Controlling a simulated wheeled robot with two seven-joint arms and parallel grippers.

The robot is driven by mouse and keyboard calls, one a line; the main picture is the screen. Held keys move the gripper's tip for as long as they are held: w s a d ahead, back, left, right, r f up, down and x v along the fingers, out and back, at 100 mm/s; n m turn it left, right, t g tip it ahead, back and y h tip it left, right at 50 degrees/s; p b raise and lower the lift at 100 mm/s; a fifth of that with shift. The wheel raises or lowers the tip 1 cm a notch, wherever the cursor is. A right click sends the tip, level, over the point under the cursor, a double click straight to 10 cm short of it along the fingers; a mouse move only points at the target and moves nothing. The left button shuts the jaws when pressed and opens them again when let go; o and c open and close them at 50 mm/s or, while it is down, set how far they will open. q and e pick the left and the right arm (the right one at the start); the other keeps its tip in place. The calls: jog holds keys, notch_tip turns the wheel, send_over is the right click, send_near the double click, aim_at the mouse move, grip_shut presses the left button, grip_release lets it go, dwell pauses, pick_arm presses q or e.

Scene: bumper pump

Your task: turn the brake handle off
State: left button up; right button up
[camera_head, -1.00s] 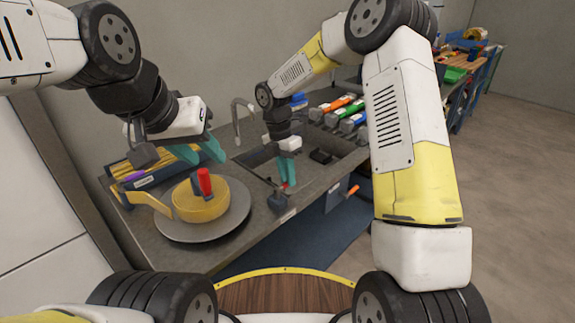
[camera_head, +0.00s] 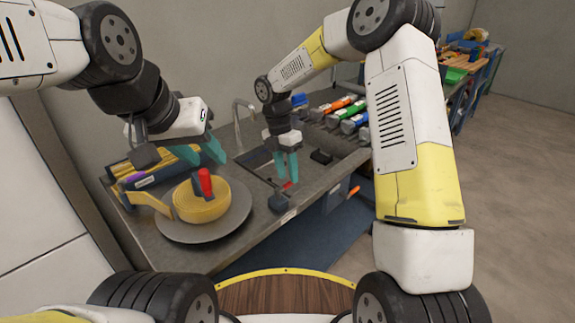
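No part is clearly marked as the brake handle. A small dark knob-like part (camera_head: 281,203) sits near the counter's front edge, with a small red piece (camera_head: 287,185) just behind it. My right gripper (camera_head: 287,181) is above the red piece, fingers down and apart, with nothing seen between them. Contact cannot be told. An orange-tipped lever (camera_head: 354,191) sticks out below the counter front.
The grey counter (camera_head: 150,250) runs along the wall. Several coloured-handled tools (camera_head: 345,105) lie at the back right. A yellow and dark rack (camera_head: 135,175) stands at left. Open floor (camera_head: 515,210) lies at right.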

notch_tip(320, 180, up, 6)
jog(key=shift+w+a, duration=0.45)
jog(key=s+d+r+m+t+y, duration=0.1)
jog(key=s+d+r+m+t, duration=0.2)
jog(key=s+d+r+m, duration=0.75)
jog(key=s+d+r+m+t+y, duration=0.1)
jog(key=s+d+r+m+t, duration=0.1)
jog(key=s+m, duration=0.5)
jog(key=s+d+r+m+t+y, duration=0.1)
jog(key=s+d+r+m+t, duration=0.1)
jog(key=s+m, duration=0.5)
jog(key=shift+r+m+t+y, duration=0.4)
jog(key=shift+m, duration=0.65)
